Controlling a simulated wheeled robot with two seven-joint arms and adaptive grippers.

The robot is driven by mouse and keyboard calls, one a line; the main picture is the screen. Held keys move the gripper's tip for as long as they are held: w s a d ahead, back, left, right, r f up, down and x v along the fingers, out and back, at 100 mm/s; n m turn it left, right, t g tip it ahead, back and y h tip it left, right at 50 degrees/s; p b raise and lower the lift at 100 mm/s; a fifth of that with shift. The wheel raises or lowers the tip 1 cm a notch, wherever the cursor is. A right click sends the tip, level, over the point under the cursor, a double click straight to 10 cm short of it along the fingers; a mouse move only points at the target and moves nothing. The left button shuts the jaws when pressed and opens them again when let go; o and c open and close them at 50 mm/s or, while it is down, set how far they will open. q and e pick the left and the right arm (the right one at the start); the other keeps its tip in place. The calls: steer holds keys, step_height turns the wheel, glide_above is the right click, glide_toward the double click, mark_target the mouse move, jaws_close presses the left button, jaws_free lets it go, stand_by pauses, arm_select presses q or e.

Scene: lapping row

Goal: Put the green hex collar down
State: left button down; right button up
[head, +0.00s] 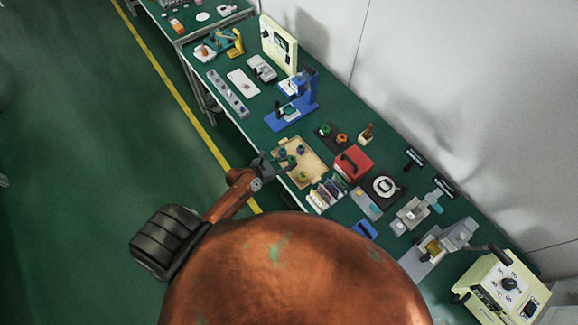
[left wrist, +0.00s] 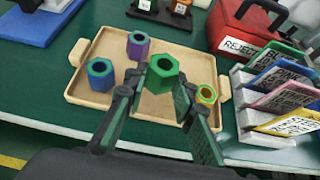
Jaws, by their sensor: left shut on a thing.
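The green hex collar (left wrist: 162,73) is between the fingertips of my left gripper (left wrist: 162,88), which is shut on it. The collar is upright, its round hole facing up. It shows over the wooden tray (left wrist: 85,91); I cannot tell whether its hidden underside touches the tray. In the head view my left gripper (head: 280,163) is at the tray's (head: 318,168) left edge. A purple collar (left wrist: 138,47) and a blue-purple collar (left wrist: 101,80) stand on the tray to the left, and a small yellow collar (left wrist: 207,95) stands to the right. My right gripper is out of view.
A red box marked REJECT (left wrist: 235,38) and a rack of labelled cards (left wrist: 280,98) stand right of the tray. A blue stand (head: 292,112) is farther back on the green bench. The tray's middle, between the collars, looks bare.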

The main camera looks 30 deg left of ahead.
arm_select(q)
steer(key=shift+w+f, duration=0.2)
steer(key=shift+f, duration=0.05)
steer(key=f, duration=0.3)
steer(key=shift+w+a+b, duration=0.1)
steer(key=shift+w+b, duration=0.1)
steer(key=shift+b, duration=0.2)
steer(key=shift+f, duration=0.2)
steer(key=shift+f, duration=0.15)
steer(key=c, duration=1.6)
jaws_free()
